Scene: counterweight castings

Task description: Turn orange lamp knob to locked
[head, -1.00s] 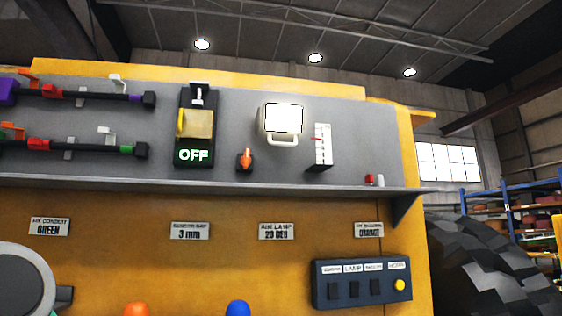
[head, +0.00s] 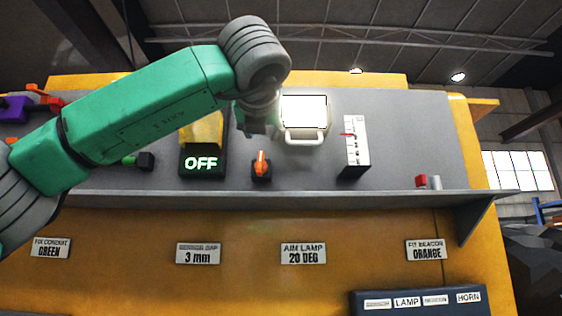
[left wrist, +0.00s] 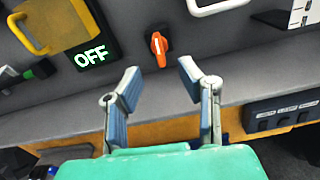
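The orange lamp knob (head: 261,163) sits on a dark base on the grey panel, its handle pointing roughly upward. It also shows in the left wrist view (left wrist: 158,45), beyond the fingers. The lit lamp (head: 304,113) with its pale handle is up and right of the knob. My left gripper (head: 262,122) appears above the knob in the head view, its fingers mostly hidden. In the left wrist view its two fingers (left wrist: 160,76) are spread with nothing between them, apart from the knob. My right gripper is not in view.
A yellow switch cover with a green-lit OFF sign (head: 201,163) is left of the knob. A scale gauge (head: 355,148) stands right of the lamp. A ledge (head: 330,200) runs below the panel. A dark button box (head: 420,302) is at lower right.

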